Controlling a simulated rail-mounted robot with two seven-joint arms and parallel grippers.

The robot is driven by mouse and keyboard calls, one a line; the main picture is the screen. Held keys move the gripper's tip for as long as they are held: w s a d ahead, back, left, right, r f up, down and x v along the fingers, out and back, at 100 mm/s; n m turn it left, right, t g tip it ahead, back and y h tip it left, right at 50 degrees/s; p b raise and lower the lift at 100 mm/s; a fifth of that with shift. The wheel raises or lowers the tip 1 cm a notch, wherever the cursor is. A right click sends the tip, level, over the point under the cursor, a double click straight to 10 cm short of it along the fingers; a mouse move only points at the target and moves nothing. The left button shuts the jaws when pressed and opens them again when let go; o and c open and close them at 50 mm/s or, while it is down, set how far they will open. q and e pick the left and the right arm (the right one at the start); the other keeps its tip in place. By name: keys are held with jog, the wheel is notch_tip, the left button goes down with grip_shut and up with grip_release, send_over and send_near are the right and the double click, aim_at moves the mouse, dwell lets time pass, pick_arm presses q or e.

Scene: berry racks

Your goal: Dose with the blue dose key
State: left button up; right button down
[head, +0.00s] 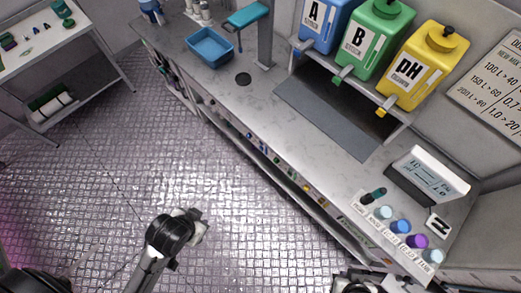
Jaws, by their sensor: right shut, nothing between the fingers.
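A row of small round-topped pieces stands at the right end of the counter behind white labels; one has a blue top (400,226). Next to it is a purple one (417,241). The blue tank A (322,22) stands on a rack at the back and has a small blue tap (299,48) below it. I cannot tell which blue part is the dose key. My right gripper (355,284) is shut and empty at the bottom edge, partly cut off, apart from the row. My left arm ends over the floor; its fingers cannot be made out.
A green tank B (376,40) and a yellow pH tank (424,68) stand beside tank A. A display unit (432,176) is behind the row. A blue tray (209,47) is at the counter's far left. A white table (60,50) stands upper left. The floor between is clear.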

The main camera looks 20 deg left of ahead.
pick_arm(q)
jog(key=shift+d, duration=0.2)
grip_shut()
jog(key=shift+a, duration=0.2)
jog(key=shift+d, duration=0.1)
dwell(0.7)
